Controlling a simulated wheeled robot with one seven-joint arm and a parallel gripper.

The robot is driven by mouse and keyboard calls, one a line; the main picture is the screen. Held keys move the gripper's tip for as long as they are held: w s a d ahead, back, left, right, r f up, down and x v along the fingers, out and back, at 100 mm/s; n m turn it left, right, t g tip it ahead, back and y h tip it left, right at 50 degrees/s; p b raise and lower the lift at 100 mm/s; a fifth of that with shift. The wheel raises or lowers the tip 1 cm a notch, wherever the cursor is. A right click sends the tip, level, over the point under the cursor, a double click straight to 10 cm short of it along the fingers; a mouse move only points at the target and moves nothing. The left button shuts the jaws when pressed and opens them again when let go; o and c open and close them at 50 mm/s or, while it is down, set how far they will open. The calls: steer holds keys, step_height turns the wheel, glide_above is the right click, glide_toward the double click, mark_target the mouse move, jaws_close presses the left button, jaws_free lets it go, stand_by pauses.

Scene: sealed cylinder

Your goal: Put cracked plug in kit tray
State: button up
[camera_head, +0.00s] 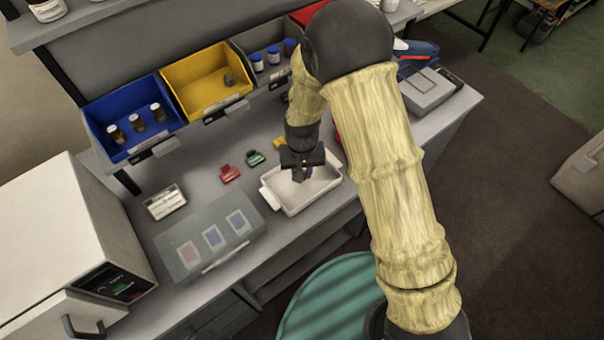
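A white tray with end handles (297,200), which looks like the kit tray, sits on the grey bench near its front edge. My gripper (302,175) points down over the back part of this tray. The fingers are small and dark here, and I cannot tell whether they are open or hold something. I cannot make out a plug with a crack. A small dark brownish piece (230,80) lies in the yellow bin (190,88), but I cannot tell whether it is a plug.
A blue bin (104,112) holds several small bottles; a grey bin with blue-capped bottles stands right of the yellow one. Red (230,173) and green (255,158) clips lie left of the tray. A translucent case (190,262) and white box machine (60,225) stand farther left.

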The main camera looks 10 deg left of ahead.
step_height(320, 180, down, 2)
steer(key=shift+w+f, duration=0.1)
steer(key=shift+f, duration=0.05)
steer(key=shift+f, duration=0.15)
steer(key=o, duration=1)
step_height(320, 180, up, 12)
steer(key=b, duration=0.2)
steer(key=shift+r, duration=0.2)
